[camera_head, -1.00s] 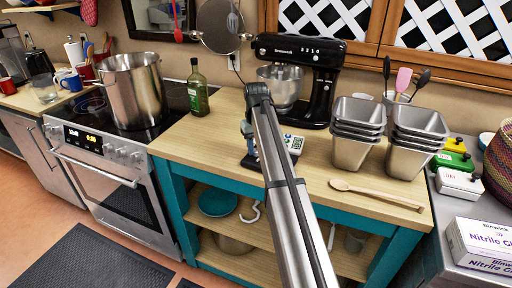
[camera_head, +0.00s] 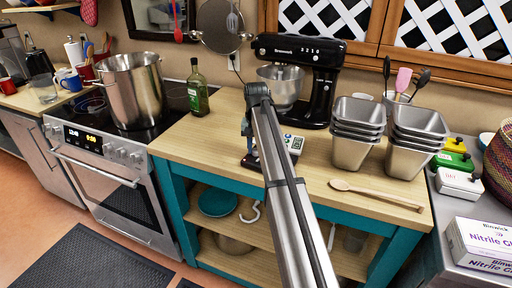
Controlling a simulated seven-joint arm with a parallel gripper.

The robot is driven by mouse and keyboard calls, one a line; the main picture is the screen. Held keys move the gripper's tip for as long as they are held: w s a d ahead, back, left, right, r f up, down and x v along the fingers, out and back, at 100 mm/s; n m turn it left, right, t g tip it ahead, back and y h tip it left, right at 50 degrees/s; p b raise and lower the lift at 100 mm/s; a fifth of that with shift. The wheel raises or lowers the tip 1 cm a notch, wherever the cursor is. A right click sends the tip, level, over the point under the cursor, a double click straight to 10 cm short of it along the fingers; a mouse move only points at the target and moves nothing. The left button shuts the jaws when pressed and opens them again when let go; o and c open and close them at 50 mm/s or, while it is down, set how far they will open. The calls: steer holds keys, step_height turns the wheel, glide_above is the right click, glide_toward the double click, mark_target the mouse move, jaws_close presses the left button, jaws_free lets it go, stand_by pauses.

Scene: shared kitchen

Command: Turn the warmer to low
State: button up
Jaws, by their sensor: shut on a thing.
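A small device with a dark base and a pale panel with green marks (camera_head: 294,143), which looks like the warmer, sits on the wooden worktop below the stand mixer. My arm crosses in front of it and hides its middle. My gripper (camera_head: 249,158) points down at the device's left side, over its dark base. The jaws are shut on a part of the device. The fingertips are small and partly hidden, so I cannot tell which part is gripped or where its dial is set.
A black stand mixer (camera_head: 306,75) stands behind the device. A green bottle (camera_head: 197,90) is to the left, by the stove with a large pot (camera_head: 134,92). Stacked metal pans (camera_head: 357,130) and a wooden spoon (camera_head: 375,194) are to the right. The worktop's left front is clear.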

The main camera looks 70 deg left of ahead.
steer(key=o, duration=1.1)
steer(key=shift+c, duration=0.2)
steer(key=shift+r, duration=0.1)
step_height(320, 180, up, 14)
steer(key=shift+f, duration=0.2)
